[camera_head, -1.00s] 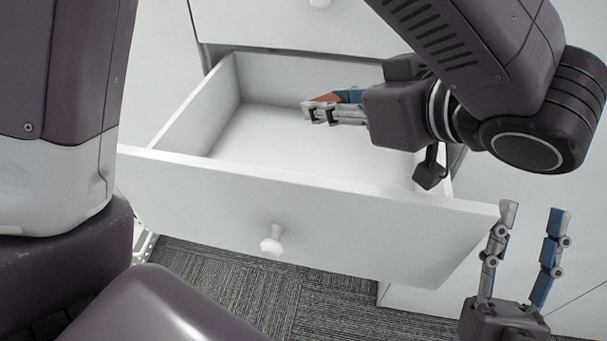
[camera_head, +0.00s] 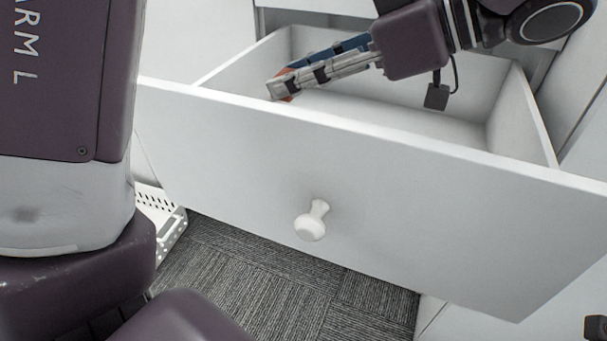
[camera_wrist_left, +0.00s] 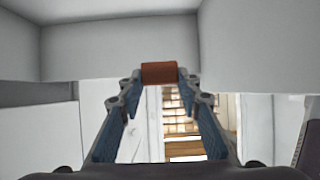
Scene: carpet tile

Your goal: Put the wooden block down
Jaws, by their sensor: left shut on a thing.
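The wooden block (camera_wrist_left: 160,72) is reddish-brown and sits between the fingertips of my left gripper (camera_wrist_left: 159,79) in the left wrist view. In the head view my left gripper (camera_head: 281,86) reaches in over the open white drawer (camera_head: 375,134), its fingertips close behind the drawer's front panel. Only small orange-red bits of the block (camera_head: 287,98) show there past the fingers. It appears held above the drawer floor, but the gap is hard to judge. A small dark part at the lower right edge may be my right gripper (camera_head: 595,328); its fingers cannot be made out.
The drawer front has a white round knob (camera_head: 311,222). Grey carpet (camera_head: 270,270) lies below. A white perforated metal piece (camera_head: 160,215) stands at the lower left. The visible drawer floor right of my left gripper looks empty.

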